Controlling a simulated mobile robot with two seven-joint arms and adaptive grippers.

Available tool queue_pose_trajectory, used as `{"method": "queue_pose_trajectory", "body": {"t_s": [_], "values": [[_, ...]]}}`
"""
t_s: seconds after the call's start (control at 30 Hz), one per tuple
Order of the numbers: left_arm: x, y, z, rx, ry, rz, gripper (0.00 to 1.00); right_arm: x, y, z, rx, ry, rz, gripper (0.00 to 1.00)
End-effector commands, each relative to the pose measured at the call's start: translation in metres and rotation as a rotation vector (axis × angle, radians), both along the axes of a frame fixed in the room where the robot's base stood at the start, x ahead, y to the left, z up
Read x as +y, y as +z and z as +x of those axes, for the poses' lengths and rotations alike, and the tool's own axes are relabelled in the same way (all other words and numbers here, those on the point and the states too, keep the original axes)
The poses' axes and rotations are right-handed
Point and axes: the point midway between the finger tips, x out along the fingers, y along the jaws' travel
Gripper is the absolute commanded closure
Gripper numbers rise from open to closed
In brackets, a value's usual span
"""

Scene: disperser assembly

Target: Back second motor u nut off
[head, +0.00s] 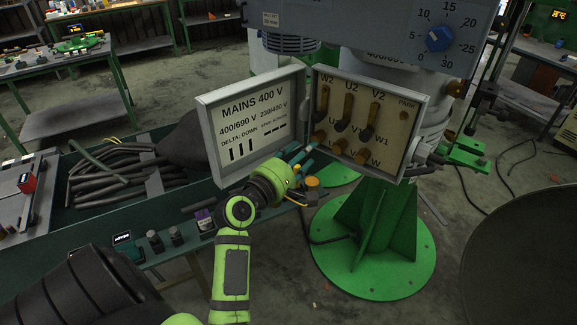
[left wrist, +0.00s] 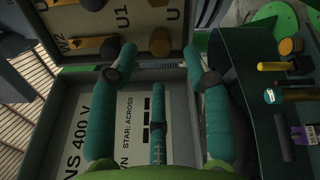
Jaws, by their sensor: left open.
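The open motor terminal box (head: 367,125) holds a cream terminal board with labels W2, U2 and V2 above U1, V1 and W1. A brass nut (head: 319,138) sits at the lower left of the board, close to my gripper, beside other lower terminals (head: 340,147). In the left wrist view, brass terminal pieces (left wrist: 160,42) show near the U1 label. My left gripper (head: 303,160) has teal fingers spread below the lower left corner of the board. It also shows in the left wrist view (left wrist: 160,62), with nothing between its fingers. My right gripper is out of view.
The box's open lid (head: 251,122), marked MAINS 400 V, stands left of my gripper. A green-edged bench (head: 105,215) with black hoses lies to the left. Small tools and an orange knob (left wrist: 290,46) lie at its near edge. A green pedestal (head: 375,240) stands below the box.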

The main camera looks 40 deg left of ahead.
Motion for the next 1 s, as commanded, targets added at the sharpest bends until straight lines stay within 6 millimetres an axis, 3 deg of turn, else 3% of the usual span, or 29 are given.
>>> {"method": "queue_pose_trajectory", "body": {"t_s": [0.2, 0.4, 1.0], "values": [[-0.004, 0.0, -0.047, 0.004, -0.002, 0.002, 0.51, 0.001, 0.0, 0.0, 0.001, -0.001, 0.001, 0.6], [-0.006, 0.0, -0.068, 0.001, -0.004, 0.0, 0.51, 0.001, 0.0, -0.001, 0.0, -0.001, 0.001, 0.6], [-0.006, 0.001, -0.071, 0.001, -0.004, 0.0, 0.51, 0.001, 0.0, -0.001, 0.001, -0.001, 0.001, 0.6]]}}
